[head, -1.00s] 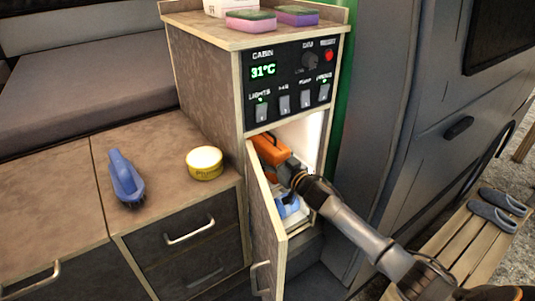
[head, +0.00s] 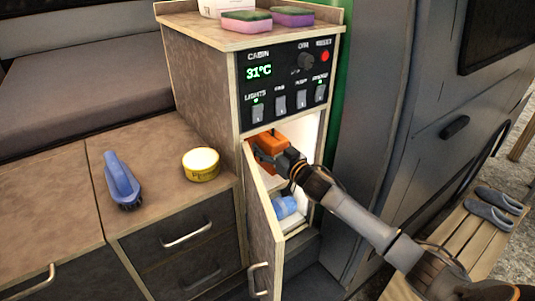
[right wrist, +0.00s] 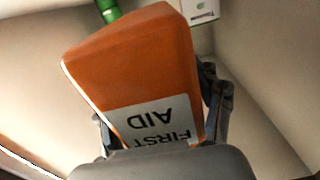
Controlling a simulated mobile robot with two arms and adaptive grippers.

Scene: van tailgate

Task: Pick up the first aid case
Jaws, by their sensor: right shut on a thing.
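The orange first aid case (head: 268,142) is inside the open cabinet, in the upper part of the opening under the control panel. My right gripper (head: 277,157) reaches in from the right and is shut on the case. In the right wrist view the orange case (right wrist: 140,65) fills the middle, its white "FIRST AID" label upside down, with a gripper finger on each side (right wrist: 165,115). The far end of the case is partly hidden by the cabinet in the head view. My left gripper is not in view.
The cabinet door (head: 264,235) stands open at the left of the opening. A blue item (head: 285,207) lies low inside. A green object (right wrist: 108,10) and white box (right wrist: 199,10) are beyond the case. A blue brush (head: 122,178) and yellow tin (head: 201,164) rest on the counter.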

